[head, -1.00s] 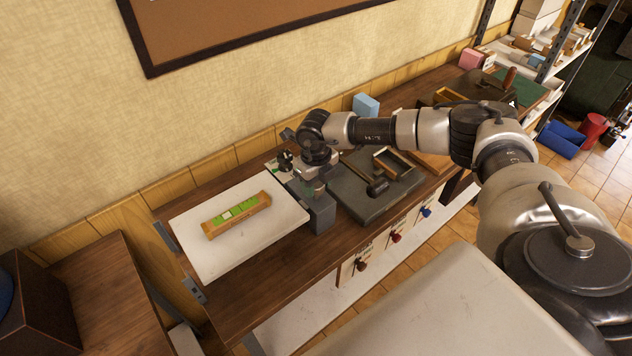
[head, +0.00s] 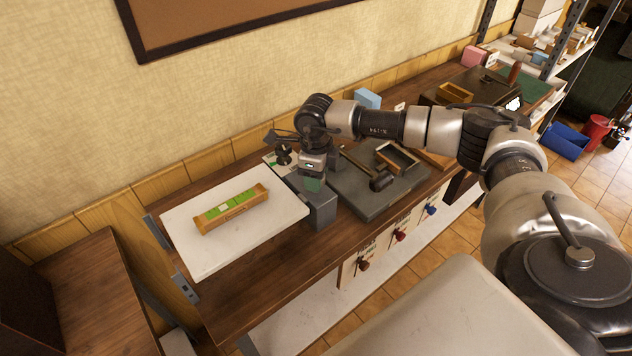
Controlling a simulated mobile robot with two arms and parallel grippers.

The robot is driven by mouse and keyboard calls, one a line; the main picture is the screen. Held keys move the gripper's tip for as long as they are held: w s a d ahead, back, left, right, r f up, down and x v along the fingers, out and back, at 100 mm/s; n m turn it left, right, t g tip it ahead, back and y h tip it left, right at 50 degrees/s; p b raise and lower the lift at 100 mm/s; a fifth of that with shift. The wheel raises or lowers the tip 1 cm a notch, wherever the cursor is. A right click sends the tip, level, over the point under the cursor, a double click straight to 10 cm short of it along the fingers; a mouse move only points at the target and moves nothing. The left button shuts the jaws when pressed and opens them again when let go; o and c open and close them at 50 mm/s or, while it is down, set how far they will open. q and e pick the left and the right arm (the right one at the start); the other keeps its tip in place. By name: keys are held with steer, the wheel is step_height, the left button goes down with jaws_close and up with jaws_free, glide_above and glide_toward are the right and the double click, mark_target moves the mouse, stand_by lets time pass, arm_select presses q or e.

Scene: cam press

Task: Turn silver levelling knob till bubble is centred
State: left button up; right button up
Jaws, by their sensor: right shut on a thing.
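A wooden spirit level (head: 250,203) with a green vial lies on a white plate (head: 207,256) at the left of the bench. A pale patch in the vial, which looks like the bubble, sits a little left of the vial's middle. My right gripper (head: 314,185) points down over a grey block (head: 321,212) at the plate's right edge. It is shut on the silver levelling knob, which its fingers hide. A dark knob (head: 284,156) stands on a small green and white base just left of it. My left gripper is out of view.
A dark grey slab (head: 366,211) with a hammer (head: 379,181) and an open wooden tray (head: 397,158) lies right of the gripper. A blue box (head: 367,99) stands behind. Coloured knobs line the bench front. The bench front-left is clear.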

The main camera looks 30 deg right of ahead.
steer(key=n+b, duration=0.3)
steer(key=shift+w+f+n, duration=0.1)
steer(key=shift+f+n, duration=0.05)
steer(key=shift+n, duration=0.25)
steer(key=n+b, duration=0.3)
steer(key=shift+n, duration=0.3)
steer(key=n+b, duration=0.2)
steer(key=n, duration=0.1)
steer(key=shift+b, duration=0.3)
steer(key=shift+r+n+b, duration=0.25)
steer(key=shift+n+b, duration=0.4)
steer(key=shift+n, duration=0.65)
steer(key=o, duration=0.9)
